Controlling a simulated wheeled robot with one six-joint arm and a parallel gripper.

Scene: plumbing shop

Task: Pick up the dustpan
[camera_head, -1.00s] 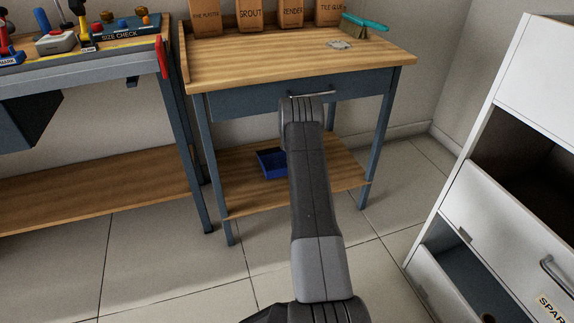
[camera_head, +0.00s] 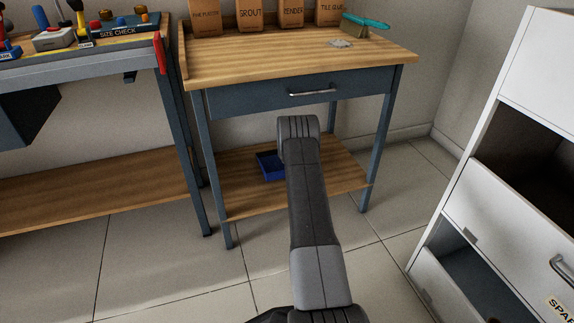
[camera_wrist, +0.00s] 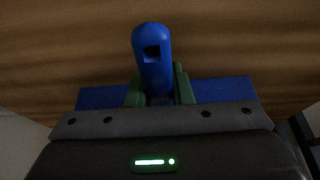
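The blue dustpan (camera_head: 268,166) is on the lower shelf of the small bench in the head view, its right part hidden behind my arm. In the wrist view its upright-looking blue handle (camera_wrist: 152,45), with a square hole near the end, stands between the green fingers of my gripper (camera_wrist: 159,84). The wide blue pan (camera_wrist: 225,90) shows behind the fingers on both sides. The fingers flank the handle closely; whether they press on it cannot be made out. My gripper is hidden behind my arm in the head view.
The lower shelf (camera_head: 340,172) is otherwise bare where visible. Above it are a drawer (camera_head: 250,99) and a benchtop (camera_head: 270,57) with paper bags and a teal-handled tool. A longer workbench (camera_head: 90,66) stands left, and a white cabinet (camera_head: 530,75) with open drawers stands right.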

